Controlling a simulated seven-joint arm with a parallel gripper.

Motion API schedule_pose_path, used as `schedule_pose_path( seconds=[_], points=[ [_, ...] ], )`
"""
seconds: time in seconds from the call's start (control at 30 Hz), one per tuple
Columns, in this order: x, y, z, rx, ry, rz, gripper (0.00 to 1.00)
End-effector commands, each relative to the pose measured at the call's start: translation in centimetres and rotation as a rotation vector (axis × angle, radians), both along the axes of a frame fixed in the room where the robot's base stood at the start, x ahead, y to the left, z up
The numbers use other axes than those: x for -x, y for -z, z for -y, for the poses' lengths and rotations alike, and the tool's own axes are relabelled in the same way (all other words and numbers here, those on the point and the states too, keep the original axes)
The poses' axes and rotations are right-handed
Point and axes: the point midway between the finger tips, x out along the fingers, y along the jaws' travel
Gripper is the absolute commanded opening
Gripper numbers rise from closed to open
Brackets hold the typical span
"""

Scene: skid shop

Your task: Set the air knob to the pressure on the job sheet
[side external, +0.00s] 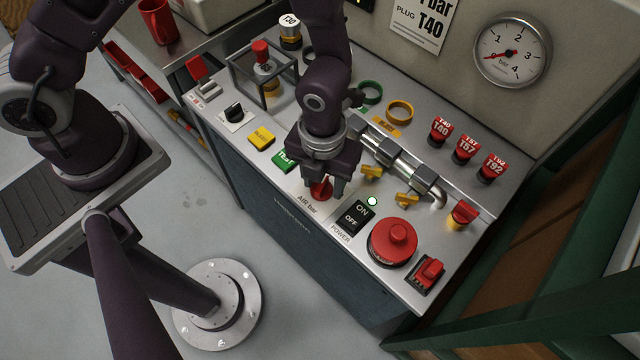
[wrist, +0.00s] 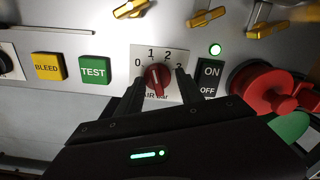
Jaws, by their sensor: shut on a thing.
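The red air knob (wrist: 157,77) sits on a white dial plate marked 0, 1, 2 and 3, above the label AIR bar. My gripper (wrist: 160,72) has one finger on each side of the knob and is shut on it. In the side view the knob (side external: 320,190) is partly covered by my gripper (side external: 322,182). The knob's exact setting is too small to tell. The job sheet (side external: 421,22) on the back wall shows a bar line cut off at the top and PLUG T40. The round bar gauge (side external: 511,52) has its red needle pointing left, at the low end.
The ON/OFF power switch (side external: 357,216) and the large red button (side external: 392,243) are right of the knob. The yellow BLEED (side external: 261,138) and green TEST (side external: 285,160) buttons are left. Yellow valve handles (side external: 405,200) are close behind. A lit green lamp (side external: 372,201) is nearby.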

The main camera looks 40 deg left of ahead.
Motion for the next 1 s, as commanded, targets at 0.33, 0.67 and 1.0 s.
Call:
schedule_pose_path(
  seconds=[0.33, 0.67, 1.0],
  points=[
    [0.0, -0.7, -0.6, -0.008, -0.009, -0.012, 0.36],
    [0.2, -4.3, -0.5, -0.009, -0.007, -0.013, 0.36],
    [0.3, -6.7, -0.5, -0.01, -0.006, -0.015, 0.36]
  ],
)
